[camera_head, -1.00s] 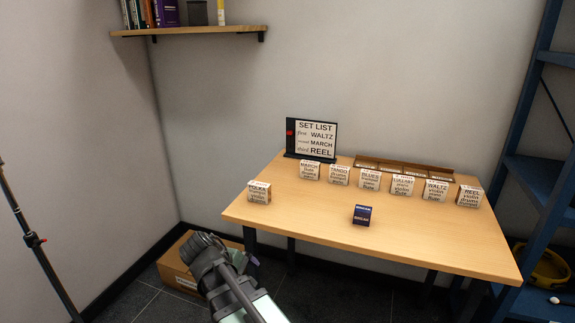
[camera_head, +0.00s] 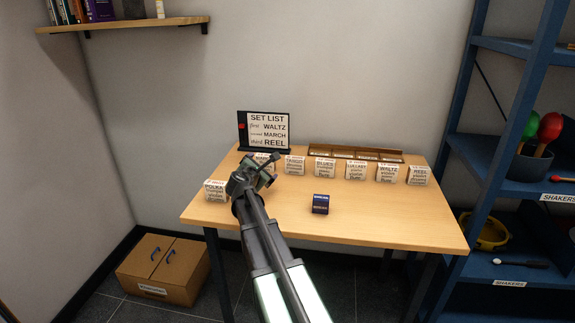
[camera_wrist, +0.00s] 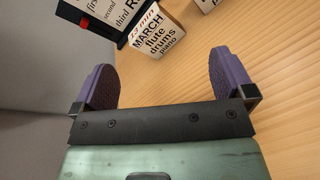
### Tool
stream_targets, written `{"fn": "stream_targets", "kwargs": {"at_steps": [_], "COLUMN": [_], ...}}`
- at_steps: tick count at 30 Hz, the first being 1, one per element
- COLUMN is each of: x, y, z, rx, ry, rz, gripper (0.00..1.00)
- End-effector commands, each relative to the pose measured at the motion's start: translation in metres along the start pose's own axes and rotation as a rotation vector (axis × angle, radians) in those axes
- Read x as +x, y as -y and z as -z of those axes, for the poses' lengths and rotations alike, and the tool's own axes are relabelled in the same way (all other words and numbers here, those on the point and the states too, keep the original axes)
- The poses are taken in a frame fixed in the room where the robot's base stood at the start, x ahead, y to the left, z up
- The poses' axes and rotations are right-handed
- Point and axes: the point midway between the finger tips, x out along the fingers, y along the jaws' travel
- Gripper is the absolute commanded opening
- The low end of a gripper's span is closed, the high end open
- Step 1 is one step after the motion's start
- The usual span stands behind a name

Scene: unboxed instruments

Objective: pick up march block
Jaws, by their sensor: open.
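The march block (camera_wrist: 158,35) is a white-faced block with a wooden side, printed "MARCH flute drums piano". It stands on the table in front of the set list sign in the wrist view. In the head view it (camera_head: 262,157) is mostly hidden behind my gripper. My gripper (camera_wrist: 165,72) is open and empty, its two purple pads apart. The block lies ahead of the fingertips, roughly in line with the gap, and is not between the pads. In the head view my gripper (camera_head: 262,172) reaches over the left part of the table.
The set list sign (camera_head: 266,131) stands right behind the march block. The polka block (camera_head: 215,190) is at the left table edge, and the tango block (camera_head: 294,165) starts a row to the right. A dark blue box (camera_head: 320,204) sits mid-table. A slotted wooden tray (camera_head: 310,149) lies at the back.

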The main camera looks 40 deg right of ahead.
Motion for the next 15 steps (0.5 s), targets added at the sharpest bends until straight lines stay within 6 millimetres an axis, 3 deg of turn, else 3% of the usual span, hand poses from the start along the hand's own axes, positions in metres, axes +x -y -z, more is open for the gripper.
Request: {"fn": "stream_targets", "kwargs": {"at_steps": [1,6,11,15], "x": [0.020,0.050,0.054,0.057], "y": [-0.016,-0.043,-0.048,-0.040], "z": [-0.014,-0.041,-0.045,-0.034], "rx": [-0.140,-0.534,-0.638,-0.634], "ry": [0.050,0.179,0.210,0.209], "rz": [-0.046,-0.139,-0.158,-0.157], "gripper": [1.00,1.00,1.00,1.00]}}
